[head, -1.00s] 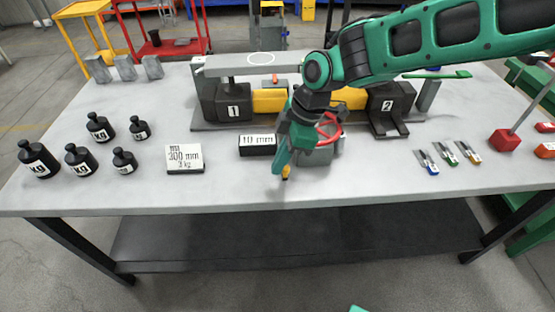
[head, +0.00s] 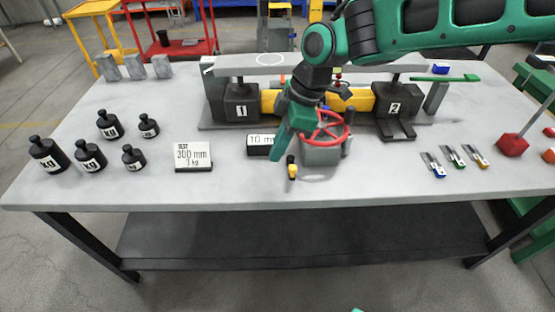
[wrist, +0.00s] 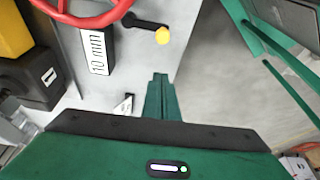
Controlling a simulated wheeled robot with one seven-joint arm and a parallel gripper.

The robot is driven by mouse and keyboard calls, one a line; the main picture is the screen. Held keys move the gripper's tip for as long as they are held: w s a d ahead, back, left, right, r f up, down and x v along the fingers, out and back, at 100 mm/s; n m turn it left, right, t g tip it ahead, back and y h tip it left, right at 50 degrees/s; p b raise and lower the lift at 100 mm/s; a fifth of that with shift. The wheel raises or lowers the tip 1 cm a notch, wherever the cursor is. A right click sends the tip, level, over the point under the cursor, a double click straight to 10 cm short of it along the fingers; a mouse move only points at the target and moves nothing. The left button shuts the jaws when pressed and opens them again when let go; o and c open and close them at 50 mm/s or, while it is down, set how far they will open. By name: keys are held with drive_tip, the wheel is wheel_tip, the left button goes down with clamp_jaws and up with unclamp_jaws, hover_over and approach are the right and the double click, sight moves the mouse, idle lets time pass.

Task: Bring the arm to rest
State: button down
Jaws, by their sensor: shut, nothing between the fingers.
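My gripper (head: 277,153) is green and hangs above the front middle of the table, pointing down. In the wrist view its fingers (wrist: 160,80) are together with nothing between them. A red handwheel (head: 325,128) on a grey block stands just right of it, and also shows in the wrist view (wrist: 85,12). A black crank handle with a yellow knob (head: 291,170) sits near the fingertips, apart from them in the wrist view. My arm reaches in from the upper right. The "10 mm" block (head: 259,144) is partly hidden behind my gripper.
Jack 1 (head: 241,103) and jack 2 (head: 394,112) stand under a grey beam (head: 270,66). Black weights (head: 90,156) and a "300 mm" sign (head: 193,157) are on the left. Small coloured clips (head: 455,157) and a red block (head: 512,145) are on the right. The table's front strip is clear.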

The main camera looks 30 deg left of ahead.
drive_tip(key=v, duration=0.5)
drive_tip(key=w+d+r+m+t+h, duration=0.1)
drive_tip(key=w+d+m, duration=0.35)
drive_tip(key=d, duration=0.55)
drive_tip(key=w+d+m+t, duration=0.1)
drive_tip(key=w+d+m, duration=0.3)
drive_tip(key=d, duration=0.5)
drive_tip(key=d+r+m+h, duration=0.15)
drive_tip(key=d+m, duration=0.55)
drive_tip(key=d, duration=1.4)
drive_tip(key=s+d+m, duration=0.3)
drive_tip(key=d+m, duration=0.1)
drive_tip(key=d, duration=0.3)
drive_tip(key=s+d+m, duration=0.3)
drive_tip(key=s+d, duration=0.1)
drive_tip(key=d, duration=0.4)
drive_tip(key=s+d+f+m, duration=0.1)
drive_tip(key=s+d+m, duration=0.3)
drive_tip(key=s, duration=0.3)
drive_tip(key=s+d+f+m, duration=0.2)
drive_tip(key=s+d+m, duration=0.3)
drive_tip(key=s, duration=0.2)
drive_tip(key=shift+f, duration=0.25)
drive_tip(key=shift+h, duration=0.25)
drive_tip(key=shift+w+f, duration=0.25)
drive_tip(key=shift+w, duration=0.4)
